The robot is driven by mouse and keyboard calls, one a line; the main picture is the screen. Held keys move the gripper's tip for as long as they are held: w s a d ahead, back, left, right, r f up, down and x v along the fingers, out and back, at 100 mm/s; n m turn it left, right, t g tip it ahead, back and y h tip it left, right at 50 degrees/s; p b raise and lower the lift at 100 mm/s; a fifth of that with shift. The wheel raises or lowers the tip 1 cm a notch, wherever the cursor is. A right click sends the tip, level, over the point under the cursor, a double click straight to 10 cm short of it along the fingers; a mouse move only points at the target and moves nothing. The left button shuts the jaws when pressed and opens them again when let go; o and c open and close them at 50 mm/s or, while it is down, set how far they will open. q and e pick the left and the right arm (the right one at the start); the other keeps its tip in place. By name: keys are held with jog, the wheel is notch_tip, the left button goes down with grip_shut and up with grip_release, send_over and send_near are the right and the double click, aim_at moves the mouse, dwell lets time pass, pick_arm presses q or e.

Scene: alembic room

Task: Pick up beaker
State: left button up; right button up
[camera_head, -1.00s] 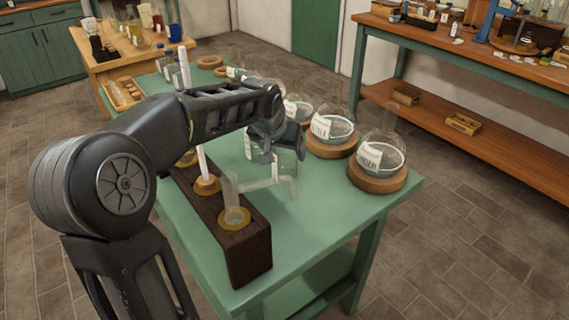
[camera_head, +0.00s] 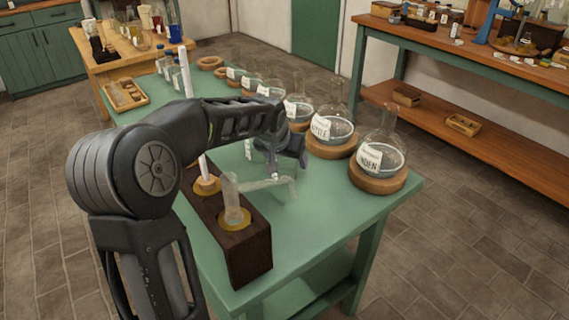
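My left arm reaches in from the left over a green table (camera_head: 330,215). Its gripper (camera_head: 287,166) hangs above the table, in front of the row of labelled round flasks. Its fingers are dark and partly turned away, so I cannot tell whether they are open or hold anything. A clear glass vessel with a long side spout (camera_head: 233,203) stands in the front hole of a dark wooden rack (camera_head: 248,258); its spout reaches right, below the gripper. Which glass is the beaker is unclear. Round flasks (camera_head: 380,160) (camera_head: 330,132) sit on cork rings. My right gripper is not in view.
White rods (camera_head: 185,72) stand upright in the rack's line, partly behind my arm. A wooden tray (camera_head: 125,95) and more flasks are at the table's far end. The table's front right is bare. A wooden bench (camera_head: 480,60) stands at the right.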

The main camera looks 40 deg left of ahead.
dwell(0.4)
pick_arm(q)
jog(key=c, duration=1.2)
